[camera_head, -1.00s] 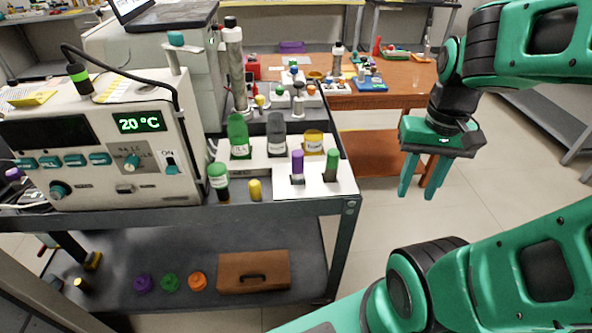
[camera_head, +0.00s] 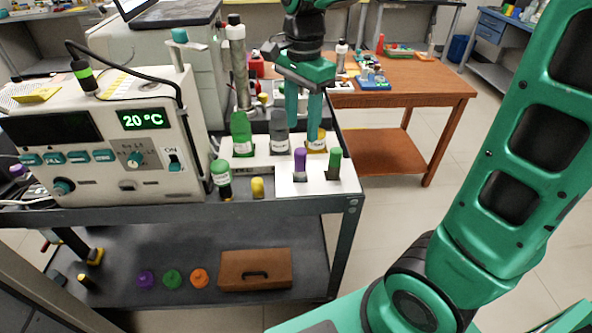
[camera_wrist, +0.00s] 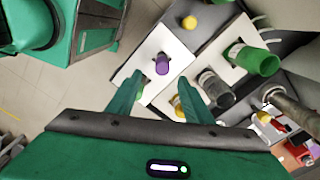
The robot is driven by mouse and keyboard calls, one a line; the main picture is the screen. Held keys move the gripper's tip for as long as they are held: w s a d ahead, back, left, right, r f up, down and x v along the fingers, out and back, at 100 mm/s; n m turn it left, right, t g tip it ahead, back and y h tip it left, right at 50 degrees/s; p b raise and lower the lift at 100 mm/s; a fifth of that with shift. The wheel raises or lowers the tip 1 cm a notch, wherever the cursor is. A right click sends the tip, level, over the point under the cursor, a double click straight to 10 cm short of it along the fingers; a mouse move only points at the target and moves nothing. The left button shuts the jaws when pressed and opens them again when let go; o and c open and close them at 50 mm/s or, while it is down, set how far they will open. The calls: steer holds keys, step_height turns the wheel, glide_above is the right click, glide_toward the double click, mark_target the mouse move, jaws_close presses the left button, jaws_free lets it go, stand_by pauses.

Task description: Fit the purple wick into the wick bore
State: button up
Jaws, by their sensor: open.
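The purple wick (camera_head: 300,161) stands upright in a white holder plate (camera_head: 318,186) near the cart's front right corner. It also shows in the wrist view (camera_wrist: 162,64), just beyond the fingertips. My gripper (camera_head: 303,127) is open and empty, pointing down above and behind the wick, over the bottles. In the wrist view my gripper (camera_wrist: 160,79) has its fingers spread, with the wick between their lines but not touched. A green peg (camera_head: 335,162) stands beside the wick on the right. I cannot make out the wick bore in these views.
A green bottle (camera_head: 241,135), a grey bottle (camera_head: 279,134) and a yellow jar (camera_head: 316,144) stand close behind the wick. A green-capped vial (camera_head: 221,177) and a yellow cylinder (camera_head: 257,187) are left of it. The temperature box (camera_head: 110,150) fills the cart's left.

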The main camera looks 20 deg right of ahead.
mark_target(300, 150)
step_height(300, 150, down, 5)
steer(key=shift+w+a+f, duration=0.1)
steer(key=shift+w+f, duration=0.15)
steer(key=shift+f, duration=1.25)
steer(key=shift+w+f, duration=0.15)
steer(key=shift+f, duration=1.2)
jaws_close()
